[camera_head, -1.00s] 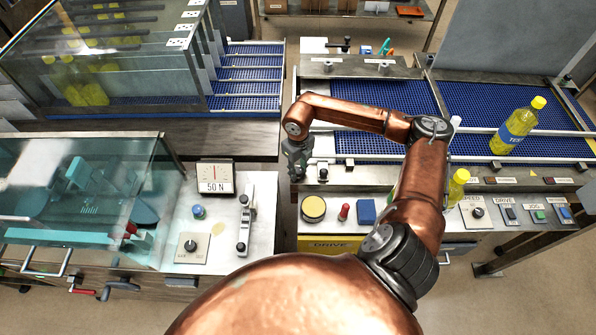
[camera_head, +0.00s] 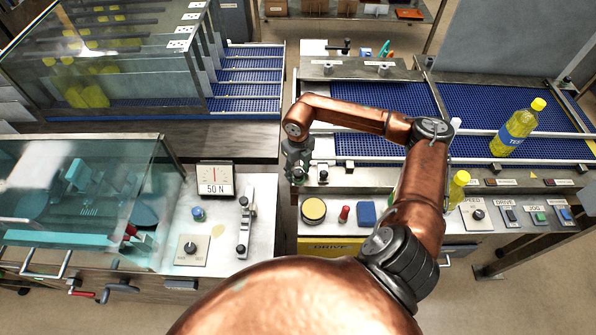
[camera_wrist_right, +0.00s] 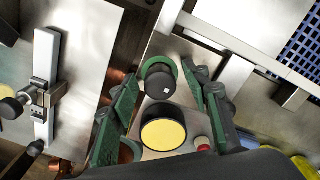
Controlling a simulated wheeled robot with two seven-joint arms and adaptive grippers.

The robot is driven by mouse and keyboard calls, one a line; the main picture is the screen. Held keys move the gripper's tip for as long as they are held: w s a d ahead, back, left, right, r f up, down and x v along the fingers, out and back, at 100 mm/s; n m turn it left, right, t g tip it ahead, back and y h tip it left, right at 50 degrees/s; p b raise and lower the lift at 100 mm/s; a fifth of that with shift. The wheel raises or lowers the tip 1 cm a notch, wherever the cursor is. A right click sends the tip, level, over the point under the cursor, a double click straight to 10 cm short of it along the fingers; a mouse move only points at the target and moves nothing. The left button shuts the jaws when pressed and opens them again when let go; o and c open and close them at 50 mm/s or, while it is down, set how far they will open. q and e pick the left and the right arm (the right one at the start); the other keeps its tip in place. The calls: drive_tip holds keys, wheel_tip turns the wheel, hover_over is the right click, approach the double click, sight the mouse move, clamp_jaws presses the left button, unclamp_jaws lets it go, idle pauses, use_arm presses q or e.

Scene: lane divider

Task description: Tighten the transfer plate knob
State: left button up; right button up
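A dark round knob (camera_wrist_right: 158,78) with a small white mark shows on the steel surface in the right wrist view. My right gripper (camera_wrist_right: 160,75) has its two green-edged fingers spread, one on each side of this knob, with gaps visible between them and it. How deep the fingertips reach around it I cannot tell. In the head view the right gripper (camera_head: 298,172) points down at the front left corner of the conveyor bench and hides the knob there. My left gripper is not in view.
A yellow-topped button (camera_head: 313,210) sits just in front of the gripper, with a red knob (camera_head: 344,214) and a blue block (camera_head: 366,214) beside it. A clamp lever (camera_head: 245,225) stands to the left. A yellow bottle (camera_head: 517,128) stands on the right conveyor.

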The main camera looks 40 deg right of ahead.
sight(298, 171)
drive_tip(key=shift+f, duration=0.1)
wheel_tip(298, 171, up, 12)
idle(0.6)
idle(0.7)
